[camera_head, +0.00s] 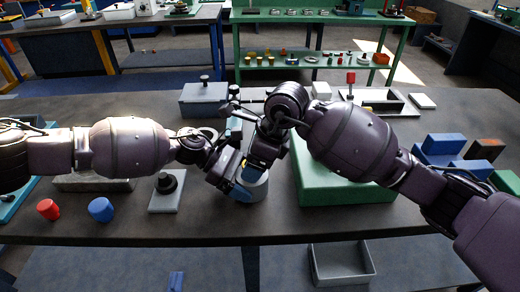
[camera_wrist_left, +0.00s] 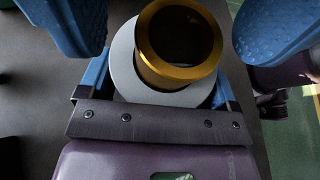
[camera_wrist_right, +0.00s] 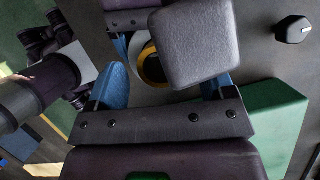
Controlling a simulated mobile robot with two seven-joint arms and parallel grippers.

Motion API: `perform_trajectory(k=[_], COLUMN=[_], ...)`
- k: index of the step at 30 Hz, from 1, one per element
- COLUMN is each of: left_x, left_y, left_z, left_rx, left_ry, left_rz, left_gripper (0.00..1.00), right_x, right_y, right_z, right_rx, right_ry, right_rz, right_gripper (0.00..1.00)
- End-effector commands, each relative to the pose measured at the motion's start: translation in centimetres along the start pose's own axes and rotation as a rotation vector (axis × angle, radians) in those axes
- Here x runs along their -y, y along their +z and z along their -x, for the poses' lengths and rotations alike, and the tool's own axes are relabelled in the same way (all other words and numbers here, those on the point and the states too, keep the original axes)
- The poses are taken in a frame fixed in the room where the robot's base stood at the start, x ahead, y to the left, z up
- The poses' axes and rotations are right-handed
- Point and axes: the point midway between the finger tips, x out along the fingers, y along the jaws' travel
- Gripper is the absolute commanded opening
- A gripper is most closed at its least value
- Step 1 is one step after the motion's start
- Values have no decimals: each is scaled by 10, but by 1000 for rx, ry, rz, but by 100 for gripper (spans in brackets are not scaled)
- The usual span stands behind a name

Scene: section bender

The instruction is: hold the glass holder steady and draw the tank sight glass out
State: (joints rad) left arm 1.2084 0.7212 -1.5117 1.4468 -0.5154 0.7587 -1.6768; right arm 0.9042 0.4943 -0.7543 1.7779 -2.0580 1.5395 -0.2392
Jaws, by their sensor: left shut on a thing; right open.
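The tank sight glass, a gold-rimmed round piece with a dark centre (camera_wrist_left: 180,72), sits in the pale grey round glass holder (camera_wrist_left: 124,66) in the left wrist view. In the head view the holder (camera_head: 258,189) stands on the bench, partly hidden by my grippers. My left gripper (camera_head: 238,184) is shut on the holder, low at its side. My right gripper (camera_head: 254,168) is open just above the holder.
A green block (camera_head: 325,185) is close to the right of the holder. A black knob on a pale plate (camera_head: 165,203), a red cap (camera_head: 47,209) and a blue cap (camera_head: 101,209) lie left. A grey box (camera_head: 204,98) stands behind. An empty bin (camera_head: 342,268) is below the bench front.

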Motion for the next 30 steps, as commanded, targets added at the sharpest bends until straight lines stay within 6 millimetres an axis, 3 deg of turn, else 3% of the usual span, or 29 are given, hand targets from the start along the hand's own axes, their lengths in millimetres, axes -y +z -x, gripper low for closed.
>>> perform_trajectory(k=[12, 23, 30], left_x=[0, 0, 0], left_y=[0, 0, 0], left_z=[0, 0, 0], left_rx=[-1, -1, -1], left_ry=[0, 0, 0], left_rz=[0, 0, 0], left_gripper=[71, 71, 71], right_x=[0, 0, 0], right_y=[0, 0, 0], right_z=[-7, -7, -6], right_rx=[0, 0, 0], right_ry=[0, 0, -1], right_rz=[0, 0, 1], right_gripper=[76, 21, 18])
